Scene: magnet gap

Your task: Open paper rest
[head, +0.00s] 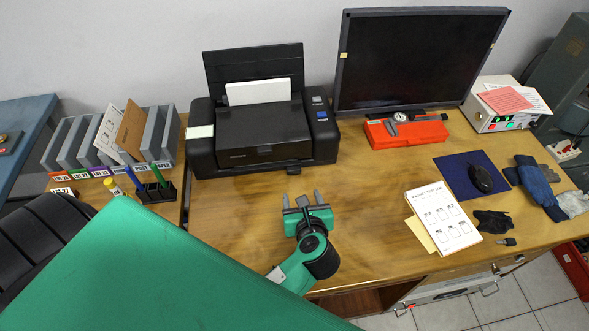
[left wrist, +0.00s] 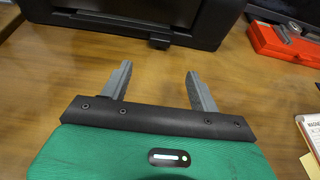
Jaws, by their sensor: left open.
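A black printer (head: 262,132) stands on the wooden desk against the wall. A raised black panel (head: 254,66) with white paper (head: 258,92) leaning on it rises at its back. The printer's lower front edge (left wrist: 150,32) shows at the top of the left wrist view. My left gripper (head: 305,201) is in front of the printer, over bare desk, with its fingers pointing at the printer's front. In the left wrist view its two grey fingers (left wrist: 158,80) are apart with nothing between them. They do not touch the printer. My right gripper is not in view.
A monitor (head: 418,58) and red case (head: 405,132) stand right of the printer. File holders (head: 70,142) and a pen holder (head: 157,191) are on the left. A notepad (head: 443,217) and mouse (head: 481,178) lie right. The desk before the printer is clear.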

